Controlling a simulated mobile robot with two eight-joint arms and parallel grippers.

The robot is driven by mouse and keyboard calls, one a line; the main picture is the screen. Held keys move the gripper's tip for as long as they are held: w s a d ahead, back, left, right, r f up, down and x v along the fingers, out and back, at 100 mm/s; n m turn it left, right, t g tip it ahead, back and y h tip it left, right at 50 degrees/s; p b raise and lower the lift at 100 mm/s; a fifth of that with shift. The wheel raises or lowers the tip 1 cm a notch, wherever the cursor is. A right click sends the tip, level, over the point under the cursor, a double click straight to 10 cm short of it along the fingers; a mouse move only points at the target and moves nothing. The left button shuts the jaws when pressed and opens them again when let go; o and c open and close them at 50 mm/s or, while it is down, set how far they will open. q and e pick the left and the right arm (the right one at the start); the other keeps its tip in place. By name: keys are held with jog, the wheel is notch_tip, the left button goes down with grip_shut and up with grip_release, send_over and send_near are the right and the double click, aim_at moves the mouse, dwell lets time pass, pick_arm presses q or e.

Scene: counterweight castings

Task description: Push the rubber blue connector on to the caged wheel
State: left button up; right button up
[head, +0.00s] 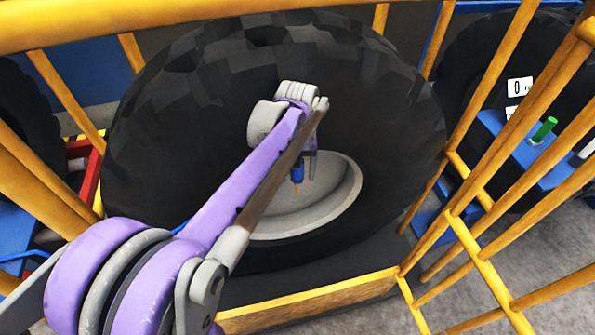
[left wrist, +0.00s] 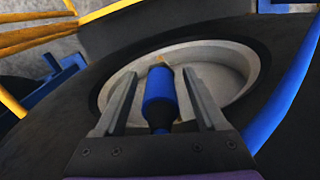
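The large dark caged wheel (head: 400,120) stands upright behind yellow bars, with its pale round hub (head: 335,205) facing me. My left gripper (head: 304,178) is in front of the hub. The blue connector (head: 297,172) is between its fingers, with a small gold tip pointing toward the hub. In the left wrist view, the blue connector (left wrist: 160,97) lies between the spread fingers of my left gripper (left wrist: 159,72), with a gap visible on each side. The hub (left wrist: 235,65) lies behind it. I cannot tell whether the tip touches the hub. My right gripper is not in view.
Yellow cage bars (head: 470,245) stand right of the wheel, with a yellow top rail (head: 150,20) above and a lower rail (head: 320,295) below. Another wheel and a blue frame (head: 530,150) with a green peg (head: 544,129) are farther right.

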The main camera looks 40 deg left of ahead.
pick_arm(q)
notch_tip(320, 180, up, 11)
jog(key=shift+f+p, duration=0.1)
jog(key=shift+p, duration=0.25)
dwell(0.7)
jog(key=s+d+f+m+t, duration=0.2)
jog(key=s+d+f+m, duration=0.1)
jog(key=s+d+f, duration=0.2)
notch_tip(320, 180, down, 2)
jog(key=d, duration=0.2)
jog(key=shift+s+d+m+t, duration=0.15)
jog(key=shift+d+m+t, duration=0.15)
jog(key=shift+d+m, duration=0.1)
jog(key=s+d+f+m+t, duration=0.1)
jog(key=s+f, duration=0.1)
jog(key=f, duration=0.1)
jog(key=s+d+f+m+t, duration=0.1)
jog(key=s+d+f, duration=0.1)
jog(key=s+d+f+m+t, duration=0.1)
jog(key=s+d+f+m, duration=0.1)
jog(key=f, duration=0.1)
jog(key=shift+s+d+f, duration=0.25)
jog(key=shift+f, duration=0.05)
